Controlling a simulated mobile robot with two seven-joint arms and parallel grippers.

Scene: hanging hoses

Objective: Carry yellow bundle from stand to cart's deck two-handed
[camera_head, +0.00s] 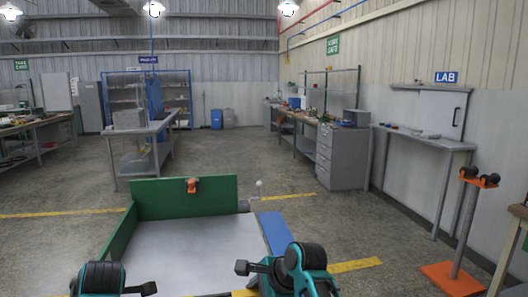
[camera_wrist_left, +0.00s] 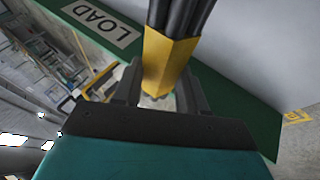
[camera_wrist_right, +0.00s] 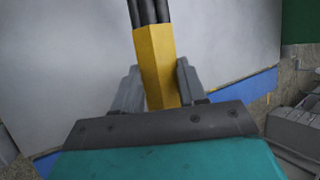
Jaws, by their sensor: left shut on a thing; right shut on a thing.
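The bundle is dark hoses with yellow sleeves. One yellow sleeve (camera_wrist_left: 168,62) is between the fingers of my left gripper (camera_wrist_left: 158,85), shut on it. Another yellow sleeve (camera_wrist_right: 157,60) is between the fingers of my right gripper (camera_wrist_right: 157,80), also shut on it. Dark hoses run up out of both wrist views. The cart's grey deck (camera_head: 200,250) lies ahead at the bottom of the head view and behind the bundle in the right wrist view (camera_wrist_right: 75,75). The bundle's middle is not clearly visible. An orange stand (camera_head: 453,277) with black rollers on top stands at right, with no bundle on it.
The cart has green walls (camera_head: 165,199) at its far and left sides; a LOAD label (camera_wrist_left: 102,25) shows on green in the left wrist view. An orange fitting (camera_head: 192,185) sits on the far wall. A blue strip (camera_head: 274,232) edges the right. Open floor lies beyond.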

